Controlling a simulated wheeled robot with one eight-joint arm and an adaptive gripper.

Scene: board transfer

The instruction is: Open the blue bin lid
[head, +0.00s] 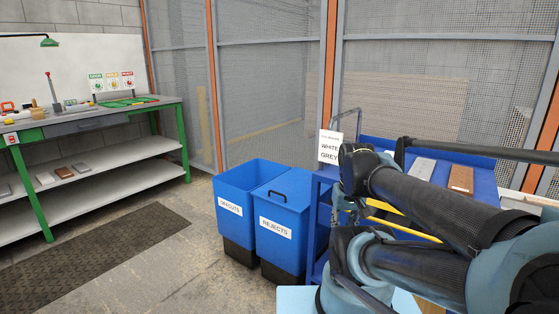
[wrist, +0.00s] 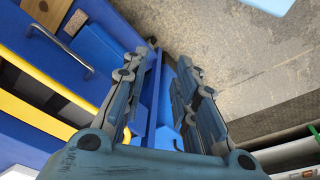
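The blue bin labelled REJECTS (head: 280,238) stands on the floor in the middle of the head view. Its blue lid (head: 292,188) is down and carries a black handle (head: 277,195). Left of it, a blue bin labelled OFFCUTS (head: 230,212) stands open at the top. In the wrist view my gripper (wrist: 166,60) has its two fingers apart, with nothing held between them. Blue surfaces show between and beyond the fingers; I cannot tell which belong to a bin. In the head view my arm fills the right side, and my gripper is hard to make out by the cart.
A blue cart (head: 313,215) with boards stands close to the right of the bins, bearing a WHITE/GREY sign (head: 330,147). A green-legged workbench (head: 100,118) stands at the left. Floor is open before the bins, with a dark mat (head: 100,250).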

